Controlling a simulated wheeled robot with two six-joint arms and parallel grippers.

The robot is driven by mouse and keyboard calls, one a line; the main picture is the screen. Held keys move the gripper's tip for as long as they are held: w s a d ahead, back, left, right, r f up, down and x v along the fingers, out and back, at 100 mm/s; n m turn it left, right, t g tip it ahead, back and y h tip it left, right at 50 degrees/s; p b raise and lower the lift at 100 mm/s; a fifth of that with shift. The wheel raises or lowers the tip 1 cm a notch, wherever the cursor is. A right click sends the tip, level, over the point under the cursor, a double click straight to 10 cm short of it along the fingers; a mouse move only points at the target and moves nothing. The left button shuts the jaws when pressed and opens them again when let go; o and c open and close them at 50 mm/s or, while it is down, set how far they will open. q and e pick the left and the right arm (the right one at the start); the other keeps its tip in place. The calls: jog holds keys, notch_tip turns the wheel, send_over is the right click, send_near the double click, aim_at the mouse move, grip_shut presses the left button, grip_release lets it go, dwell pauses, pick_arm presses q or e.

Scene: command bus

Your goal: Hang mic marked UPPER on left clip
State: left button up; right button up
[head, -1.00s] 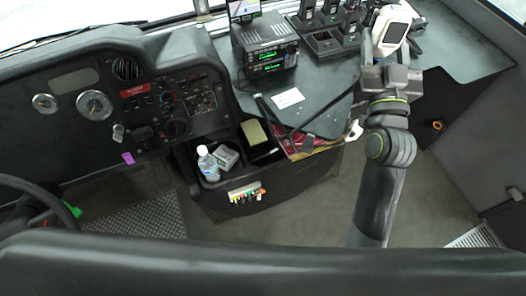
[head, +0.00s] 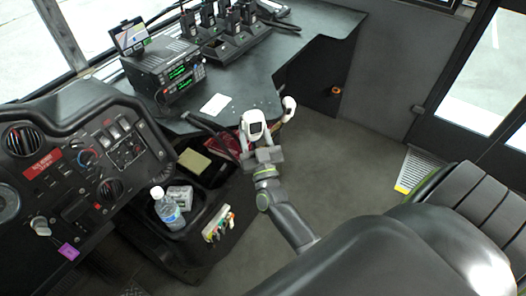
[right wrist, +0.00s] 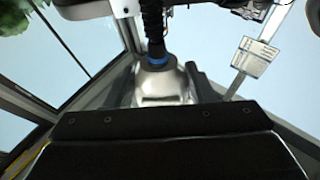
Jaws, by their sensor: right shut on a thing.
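My right gripper (head: 254,122) is at the front edge of the dark desk, to the right of and below the stacked radios (head: 165,75). In the right wrist view it is shut on a grey mic (right wrist: 160,82), with a blue band and a black coiled cord rising from it. The mic's marking is not readable. In the head view the mic is hidden by the gripper. I cannot make out the left clip in either view. My left gripper is not in view.
Several handheld radios stand in a charger (head: 225,35) at the back of the desk (head: 265,70). A white card (head: 214,105) lies on it. A water bottle (head: 168,208) stands in a bin below. A small white object (head: 289,105) shows beside the desk edge. A seat (head: 480,205) is at right.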

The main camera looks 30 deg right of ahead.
jog(key=shift+m+g+h, duration=0.3)
jog(key=shift+g+h, duration=0.1)
jog(key=shift+h, duration=0.5)
jog(key=d+f+b, duration=0.1)
jog(key=f, duration=0.1)
jog(key=d+f+b, duration=0.1)
jog(key=f, duration=0.1)
jog(key=f+b, duration=0.2)
jog(key=f, duration=0.1)
jog(key=shift+w+d, duration=0.3)
jog(key=shift+d, duration=0.1)
jog(key=shift+w+d+f+b, duration=0.1)
jog(key=shift+w+f+b, duration=0.15)
jog(key=shift+b, duration=0.25)
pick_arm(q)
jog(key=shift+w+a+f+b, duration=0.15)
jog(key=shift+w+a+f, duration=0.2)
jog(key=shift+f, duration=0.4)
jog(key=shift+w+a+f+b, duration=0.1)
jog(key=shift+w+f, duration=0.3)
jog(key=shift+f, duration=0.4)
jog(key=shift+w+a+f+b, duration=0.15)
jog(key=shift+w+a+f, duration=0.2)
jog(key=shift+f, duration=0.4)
pick_arm(e)
jog(key=shift+w+f, duration=0.1)
jog(key=shift+f, duration=0.55)
